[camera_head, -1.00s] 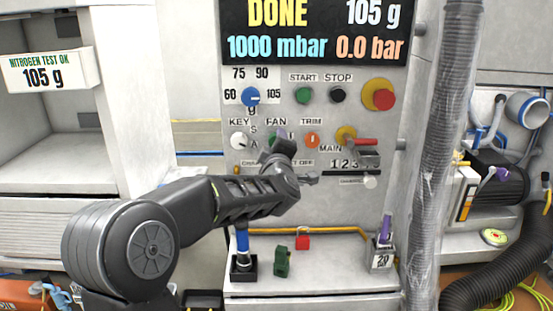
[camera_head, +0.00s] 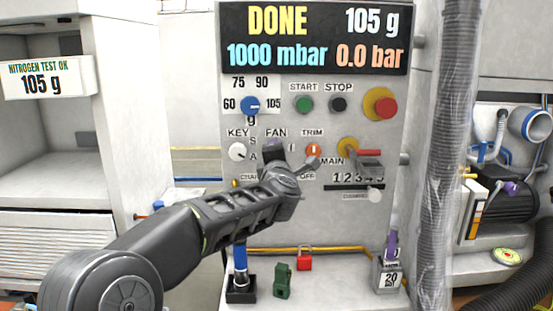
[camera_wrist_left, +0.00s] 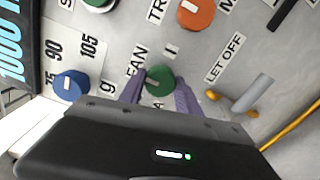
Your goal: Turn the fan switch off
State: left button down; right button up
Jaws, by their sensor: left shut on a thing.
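The fan switch (camera_wrist_left: 160,79) is a round green knob on the grey panel, below the FAN label. In the left wrist view it sits between the purple fingers of my left gripper (camera_wrist_left: 160,94), which are shut on it. Its pale mark is partly visible, but I cannot tell exactly which position it points to. In the head view my left gripper (camera_head: 273,149) is at the panel under the FAN label and hides the knob. My right gripper is not in view.
The orange trim knob (camera_head: 313,150) is close on the right, the white key knob (camera_head: 237,151) on the left, and the blue dial (camera_head: 250,104) above. A red-handled main valve (camera_head: 366,152) and a red emergency button (camera_head: 386,106) are farther right.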

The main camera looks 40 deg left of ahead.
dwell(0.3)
pick_arm(q)
jog(key=c, duration=0.9)
grip_release()
jog(key=shift+o, duration=0.2)
jog(key=v, duration=0.7)
jog(key=shift+s+d, duration=0.25)
jog(key=shift+s, duration=0.05)
